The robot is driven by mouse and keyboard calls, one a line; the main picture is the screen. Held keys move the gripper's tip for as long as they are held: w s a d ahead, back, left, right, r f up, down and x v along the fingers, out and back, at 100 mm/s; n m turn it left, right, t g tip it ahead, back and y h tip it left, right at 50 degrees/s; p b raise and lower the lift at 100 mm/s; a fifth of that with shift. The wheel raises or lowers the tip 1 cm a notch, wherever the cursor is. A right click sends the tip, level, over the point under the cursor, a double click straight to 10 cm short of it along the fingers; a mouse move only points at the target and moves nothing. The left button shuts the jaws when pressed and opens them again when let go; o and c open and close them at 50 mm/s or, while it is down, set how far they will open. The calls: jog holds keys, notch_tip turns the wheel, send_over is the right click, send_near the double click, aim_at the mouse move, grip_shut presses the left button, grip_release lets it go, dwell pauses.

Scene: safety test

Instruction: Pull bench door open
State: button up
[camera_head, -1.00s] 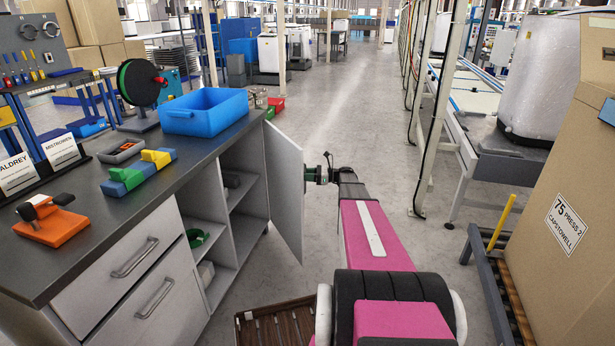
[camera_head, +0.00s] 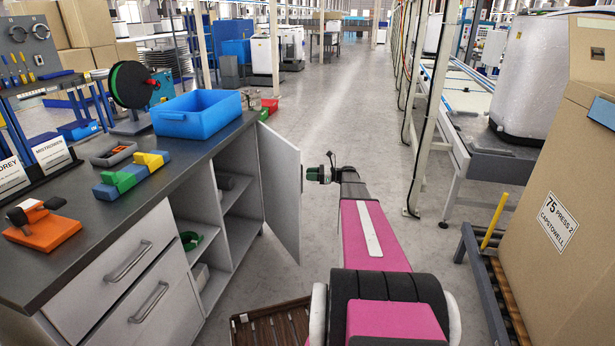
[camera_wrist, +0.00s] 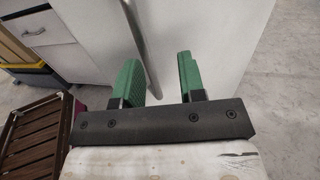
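The bench door (camera_head: 280,190) is a light grey panel standing swung out from the open cabinet at the bench's right end. My gripper (camera_head: 312,173) is just right of the door's outer edge. In the wrist view, the green fingers of my gripper (camera_wrist: 159,80) are apart, with nothing clearly clamped between them. The pale door face (camera_wrist: 215,40) fills the area beyond them. A grey bar (camera_wrist: 138,40) runs down toward the gap; I cannot tell whether it is the handle or the door's edge. Contact with the door cannot be told.
The bench (camera_head: 125,205) carries a blue bin (camera_head: 197,115), an orange tool (camera_head: 45,228) and other items. A brown slatted crate (camera_head: 272,325) is on the floor near my arm. A large cardboard box (camera_head: 560,215) stands at right. Clear floor (camera_head: 345,110) extends beyond the door.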

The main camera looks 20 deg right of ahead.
jog(key=d, duration=0.8)
dwell(0.7)
